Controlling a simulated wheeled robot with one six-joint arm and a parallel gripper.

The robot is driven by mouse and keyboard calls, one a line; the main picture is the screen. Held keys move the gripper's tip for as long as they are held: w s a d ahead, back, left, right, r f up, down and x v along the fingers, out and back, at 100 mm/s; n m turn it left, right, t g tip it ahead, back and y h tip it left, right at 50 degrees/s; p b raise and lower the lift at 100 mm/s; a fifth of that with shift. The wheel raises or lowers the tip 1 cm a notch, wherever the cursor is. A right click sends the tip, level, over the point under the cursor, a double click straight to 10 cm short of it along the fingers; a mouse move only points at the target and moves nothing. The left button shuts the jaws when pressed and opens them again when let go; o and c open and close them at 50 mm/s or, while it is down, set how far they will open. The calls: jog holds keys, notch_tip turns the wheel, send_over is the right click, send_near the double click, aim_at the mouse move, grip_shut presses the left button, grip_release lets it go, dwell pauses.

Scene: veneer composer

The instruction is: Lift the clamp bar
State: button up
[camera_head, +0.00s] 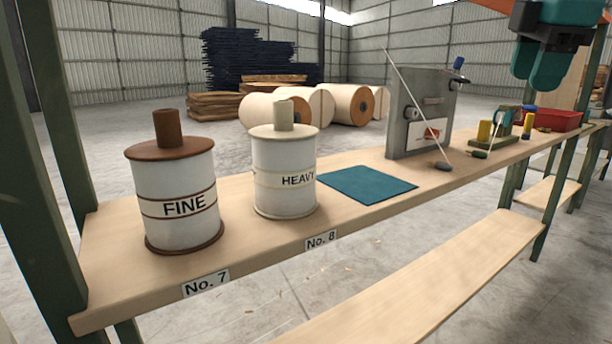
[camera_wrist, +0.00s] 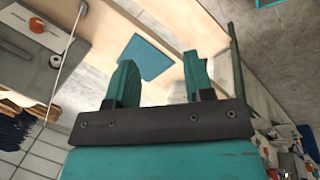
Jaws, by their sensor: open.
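A grey upright machine (camera_head: 419,112) stands on the bench right of centre. A thin pale rod (camera_head: 414,103) slants down across its front to a dark grip (camera_head: 443,166) near the bench top. I cannot tell for sure which part is the clamp bar; this rod may be it. The wrist view shows the machine (camera_wrist: 88,45) at the upper left, with the rod (camera_wrist: 70,50) and a dark grip (camera_wrist: 56,61). My gripper (camera_head: 543,82) is open and empty at the upper right, above the bench and apart from the machine. Its two teal fingers (camera_wrist: 160,75) show apart in the wrist view.
Two canisters, FINE (camera_head: 178,195) and HEAVY (camera_head: 284,175), stand on the left of the bench. A teal mat (camera_head: 367,184) lies between them and the machine. A small green-based device (camera_head: 492,135) and a red tray (camera_head: 558,120) sit farther right. Green posts (camera_head: 553,175) edge the bench.

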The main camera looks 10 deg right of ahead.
jog(key=s+a+f+m+g+y, duration=0.15)
jog(key=s+a+f, duration=0.25)
jog(key=a+f, duration=0.65)
jog(key=s+a+f+m+y, duration=0.3)
jog(key=s+a+f, duration=0.1)
jog(key=a+f, duration=0.6)
jog(key=s+a+f+m+g, duration=0.1)
jog(key=s+a+f+m, duration=0.1)
jog(key=s+a+f, duration=0.5)
jog(key=a+p+v, duration=0.2)
jog(key=p+v, duration=1)
jog(key=v, duration=0.1)
jog(key=a+r+p+v, duration=0.1)
jog(key=a+p+v, duration=0.2)
jog(key=p+v, duration=0.9)
jog(key=shift+r+y+p, duration=0.35)
jog(key=shift+r+p, duration=0.05)
jog(key=shift+r, duration=0.45)
jog(key=shift+d, duration=0.1)
